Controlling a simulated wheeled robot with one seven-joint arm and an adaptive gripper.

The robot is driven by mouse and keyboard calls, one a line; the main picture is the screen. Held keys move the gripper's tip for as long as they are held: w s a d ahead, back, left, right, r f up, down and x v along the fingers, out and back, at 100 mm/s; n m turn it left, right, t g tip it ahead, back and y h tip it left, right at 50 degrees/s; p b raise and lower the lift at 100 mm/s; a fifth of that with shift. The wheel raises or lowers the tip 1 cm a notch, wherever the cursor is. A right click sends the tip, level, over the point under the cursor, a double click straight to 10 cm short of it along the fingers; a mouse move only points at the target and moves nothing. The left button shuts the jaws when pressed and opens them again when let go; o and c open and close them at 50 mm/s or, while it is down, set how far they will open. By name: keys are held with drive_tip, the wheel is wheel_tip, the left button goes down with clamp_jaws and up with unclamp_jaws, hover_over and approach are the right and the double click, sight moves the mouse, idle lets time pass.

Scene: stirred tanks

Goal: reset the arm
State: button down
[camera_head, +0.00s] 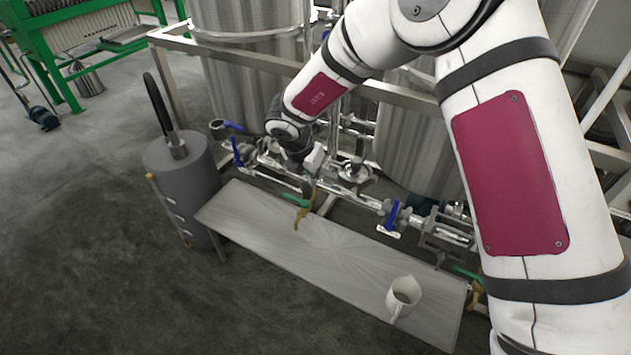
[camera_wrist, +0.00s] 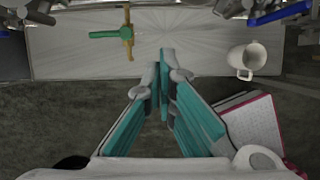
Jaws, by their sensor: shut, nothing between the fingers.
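My arm reaches in from the right in the head view, over the piping, with its wrist bent down near the tanks. My gripper (camera_wrist: 167,62) shows clearly in the wrist view, its teal-lined fingers brought together at the tips with nothing between them. In the head view the fingers are hard to make out against the pipes. In the wrist view the fingertips overlap the near edge of a pale metal bench (camera_wrist: 75,60), between a green-handled brass tap and a white mug. They appear apart from both.
The metal bench (camera_head: 265,228) carries the white mug (camera_head: 403,295) near its right end. The green-handled tap (camera_head: 300,204) overhangs its back edge. Pipes with blue-handled valves (camera_head: 392,214) run behind. A grey cylinder (camera_head: 185,172) stands at the bench's left end. Front floor is clear.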

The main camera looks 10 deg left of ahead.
drive_tip(key=w+d+r+n+t+y, duration=0.1)
drive_tip(key=w+r+n+t, duration=0.2)
drive_tip(key=r, duration=0.5)
drive_tip(key=w+d+r+n+t+y, duration=0.1)
drive_tip(key=w+r+n+y, duration=0.1)
drive_tip(key=r+n, duration=0.45)
drive_tip(key=s+d+r+n+t+y, duration=0.1)
drive_tip(key=s+r+n+y, duration=0.1)
drive_tip(key=r+n, duration=0.45)
drive_tip(key=s+d+r+n+t+y, duration=0.1)
drive_tip(key=s+d+r+n, duration=0.2)
drive_tip(key=r, duration=0.6)
drive_tip(key=s+d+n+g+h, duration=0.1)
drive_tip(key=s+d+n, duration=0.6)
drive_tip(key=s, duration=0.4)
drive_tip(key=s+d+f+n+g+h, duration=0.1)
drive_tip(key=s+d+n+g+h, duration=0.1)
drive_tip(key=s+d+n, duration=0.5)
drive_tip(key=s+d+f+n+g+h, duration=0.1)
drive_tip(key=s+d+n, duration=0.6)
drive_tip(key=s, duration=0.7)
drive_tip(key=shift+s+d+n+g, duration=0.15)
drive_tip(key=shift+s+n+g, duration=0.25)
drive_tip(key=shift+g, duration=0.2)
